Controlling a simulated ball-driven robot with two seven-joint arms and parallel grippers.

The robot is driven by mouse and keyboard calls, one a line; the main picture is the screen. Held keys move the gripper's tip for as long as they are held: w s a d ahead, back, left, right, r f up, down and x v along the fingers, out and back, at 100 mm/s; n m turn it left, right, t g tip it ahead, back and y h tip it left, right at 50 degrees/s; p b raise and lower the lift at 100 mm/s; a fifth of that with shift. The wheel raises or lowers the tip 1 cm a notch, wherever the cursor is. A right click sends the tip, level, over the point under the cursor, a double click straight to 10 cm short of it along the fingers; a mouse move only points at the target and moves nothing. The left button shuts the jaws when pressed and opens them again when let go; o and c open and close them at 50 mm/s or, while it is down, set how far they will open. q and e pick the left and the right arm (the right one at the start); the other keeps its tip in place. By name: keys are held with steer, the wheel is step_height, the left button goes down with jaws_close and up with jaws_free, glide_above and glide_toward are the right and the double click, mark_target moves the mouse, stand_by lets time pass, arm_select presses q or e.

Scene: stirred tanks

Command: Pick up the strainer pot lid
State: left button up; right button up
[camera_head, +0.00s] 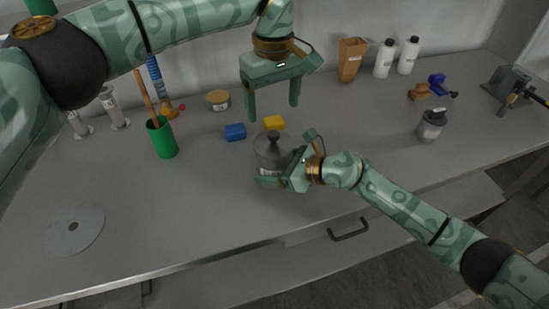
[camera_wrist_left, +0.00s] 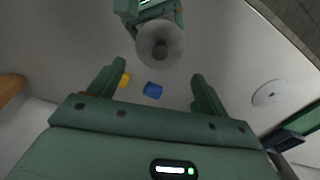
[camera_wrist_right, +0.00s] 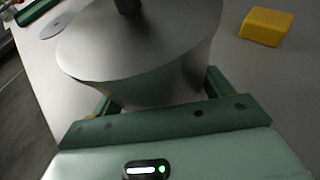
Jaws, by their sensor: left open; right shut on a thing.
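A grey metal pot (camera_head: 268,160) with a label stands near the middle of the table. Its grey lid (camera_head: 262,144) sits on top and has a dark knob (camera_head: 273,135). My right gripper (camera_head: 288,158) is shut around the pot's body from the right. The right wrist view shows the lid (camera_wrist_right: 140,45) close up, above the fingers. My left gripper (camera_head: 273,110) is open and empty, pointing down above and behind the pot. In the left wrist view the lid (camera_wrist_left: 172,41) and knob (camera_wrist_left: 160,50) lie beyond the fingertips, clear of them.
Blue (camera_head: 235,132) and yellow (camera_head: 274,122) blocks lie behind the pot. A green cup (camera_head: 163,140) with tools and a flat grey disc (camera_head: 85,222) are left. A second grey jar (camera_head: 431,125) stands right. White bottles (camera_head: 384,60) are at the back. The table's front is clear.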

arm_select(q)
steer(key=o, duration=0.4)
steer(key=shift+r+n, duration=0.55)
steer(key=shift+n, duration=0.35)
steer(key=shift+c, duration=0.2)
steer(key=r+n, duration=0.1)
steer(key=n, duration=0.4)
glide_above(273, 133)
step_height(273, 133, down, 5)
steer(key=shift+d+f, duration=0.15)
steer(key=shift+f, duration=2.9)
